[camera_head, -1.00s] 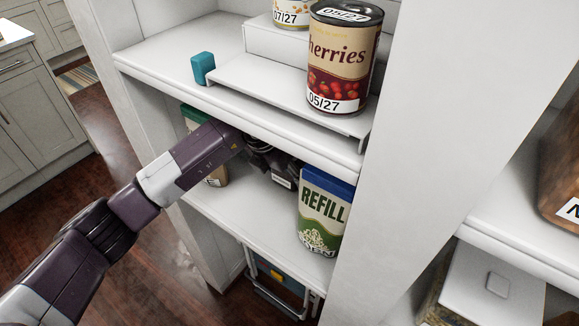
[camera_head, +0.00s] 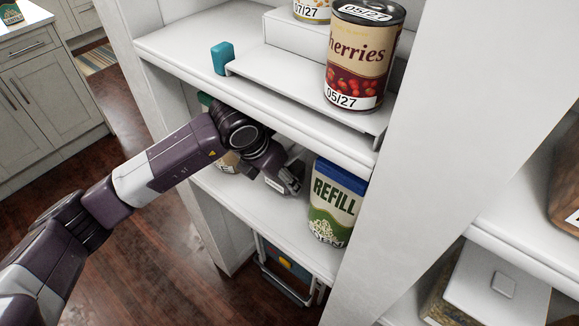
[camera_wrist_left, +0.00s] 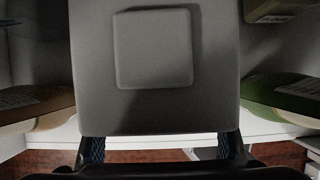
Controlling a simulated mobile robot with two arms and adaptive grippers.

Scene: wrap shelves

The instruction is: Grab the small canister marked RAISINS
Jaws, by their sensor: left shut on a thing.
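My left gripper (camera_head: 284,180) is at the lower shelf opening, beneath the upper shelf board. In the left wrist view its fingers (camera_wrist_left: 162,148) sit at both sides of a canister with a pale square lid (camera_wrist_left: 205,105) and a raised square knob. The gripper is shut on this canister. In the head view the wrist and fingers mostly hide it, and I cannot read the RAISINS mark. My right gripper is not in view.
A REFILL carton (camera_head: 337,205) stands close to the right of the gripper. Another package (camera_head: 228,163) is partly hidden behind the arm at left. The upper shelf (camera_head: 190,55) above holds a Cherries can (camera_head: 358,60) and a teal block (camera_head: 222,58).

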